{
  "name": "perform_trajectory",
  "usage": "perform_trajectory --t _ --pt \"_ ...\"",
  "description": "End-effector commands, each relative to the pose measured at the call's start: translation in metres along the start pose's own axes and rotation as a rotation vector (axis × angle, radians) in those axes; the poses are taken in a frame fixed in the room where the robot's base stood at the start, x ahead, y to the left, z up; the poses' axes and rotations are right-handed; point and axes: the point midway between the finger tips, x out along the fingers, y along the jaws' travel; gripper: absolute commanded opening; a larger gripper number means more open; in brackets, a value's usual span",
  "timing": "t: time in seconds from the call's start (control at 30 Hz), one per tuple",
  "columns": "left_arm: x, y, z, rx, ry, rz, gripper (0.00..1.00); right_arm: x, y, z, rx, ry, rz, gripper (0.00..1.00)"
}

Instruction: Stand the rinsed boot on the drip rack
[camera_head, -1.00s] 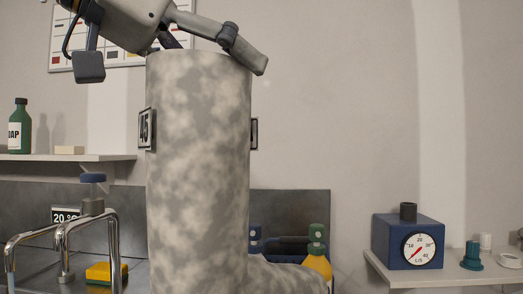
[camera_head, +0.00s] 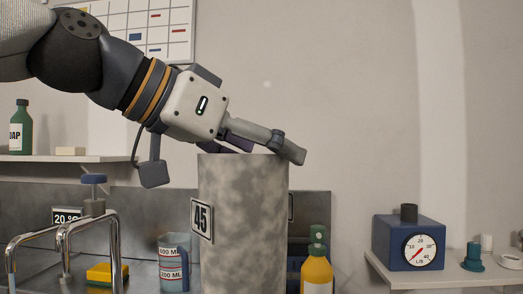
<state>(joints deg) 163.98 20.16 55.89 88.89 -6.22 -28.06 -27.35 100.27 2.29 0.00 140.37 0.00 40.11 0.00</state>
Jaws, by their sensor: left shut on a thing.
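The boot (camera_head: 243,225) is a tall shaft mottled in grey and off-white, with a "45" tag on its left side. It stands upright in the middle of the view, and its foot is out of sight below the picture edge. My left gripper (camera_head: 270,149) comes in from the upper left and is shut on the boot's top rim. Part of its fingers is hidden at the boot's opening. I cannot make out the drip rack. My right gripper is not in view.
A measuring jug (camera_head: 173,262) stands close left of the boot, and a yellow bottle (camera_head: 317,271) close right. Chrome taps (camera_head: 112,240) and a yellow sponge (camera_head: 105,273) are at the left. A blue dial scale (camera_head: 409,242) sits on the right shelf (camera_head: 385,278).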

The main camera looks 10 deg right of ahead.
Motion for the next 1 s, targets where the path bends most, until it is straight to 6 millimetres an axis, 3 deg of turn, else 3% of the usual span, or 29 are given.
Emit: perform_trajectory --t 0.13,0.17,0.23,0.67,0.77,1.0 --pt "-0.001 0.000 -0.001 0.002 0.006 -0.002 0.18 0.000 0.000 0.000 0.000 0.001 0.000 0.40" --pt "0.000 0.001 0.001 0.001 0.000 0.000 0.84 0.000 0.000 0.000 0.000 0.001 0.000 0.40" --pt "0.000 0.001 0.001 0.001 0.000 0.000 1.00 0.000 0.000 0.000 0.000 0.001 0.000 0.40" --pt "-0.004 0.000 -0.001 0.000 0.000 0.000 1.00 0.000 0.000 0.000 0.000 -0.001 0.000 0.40" --pt "-0.020 -0.001 -0.001 -0.001 0.002 -0.001 1.00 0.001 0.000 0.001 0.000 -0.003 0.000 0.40" --pt "-0.080 0.000 -0.001 -0.001 0.003 0.004 1.00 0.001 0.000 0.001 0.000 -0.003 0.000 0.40"
